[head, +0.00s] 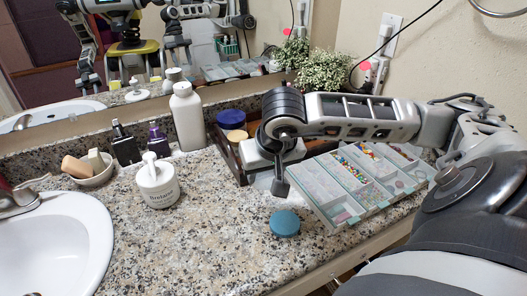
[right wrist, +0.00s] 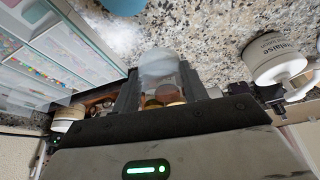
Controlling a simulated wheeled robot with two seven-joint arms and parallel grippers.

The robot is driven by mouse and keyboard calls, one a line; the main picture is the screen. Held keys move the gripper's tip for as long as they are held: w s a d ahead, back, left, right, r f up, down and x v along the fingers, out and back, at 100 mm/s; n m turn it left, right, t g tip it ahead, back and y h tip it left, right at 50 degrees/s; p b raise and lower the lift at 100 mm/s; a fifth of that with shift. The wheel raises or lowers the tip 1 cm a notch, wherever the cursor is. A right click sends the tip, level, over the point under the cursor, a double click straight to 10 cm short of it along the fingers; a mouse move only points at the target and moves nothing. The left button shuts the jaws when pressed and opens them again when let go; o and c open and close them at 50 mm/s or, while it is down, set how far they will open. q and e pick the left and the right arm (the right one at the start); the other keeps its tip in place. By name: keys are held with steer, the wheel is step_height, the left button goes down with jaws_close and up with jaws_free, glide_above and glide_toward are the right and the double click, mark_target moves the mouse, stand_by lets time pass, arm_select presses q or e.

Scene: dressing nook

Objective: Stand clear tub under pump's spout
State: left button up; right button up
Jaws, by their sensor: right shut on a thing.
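The white pump bottle (head: 157,185) stands upright on the counter, left of centre in the head view. It also shows at the right of the right wrist view (right wrist: 270,58). My right gripper (head: 280,186) points down over the counter, right of the pump and apart from it. In the right wrist view its fingers are shut on a clear tub (right wrist: 160,62), with brown and orange shapes showing through it. The tub is mostly hidden by the gripper in the head view. My left gripper does not show directly.
A teal disc (head: 285,222) lies in front of the gripper. A bead organizer (head: 350,219) is at right, with a wooden tray (head: 226,150) behind. The front middle counter is clear.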

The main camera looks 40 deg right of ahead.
glide_above(262, 191)
steer(key=s, duration=0.1)
steer(key=f, duration=0.6)
steer(key=shift+s+a, duration=0.2)
steer(key=shift+a, duration=0.2)
steer(key=shift+f, duration=1.55)
steer(key=o, duration=1.3)
steer(key=shift+f, duration=0.1)
steer(key=shift+r, duration=0.2)
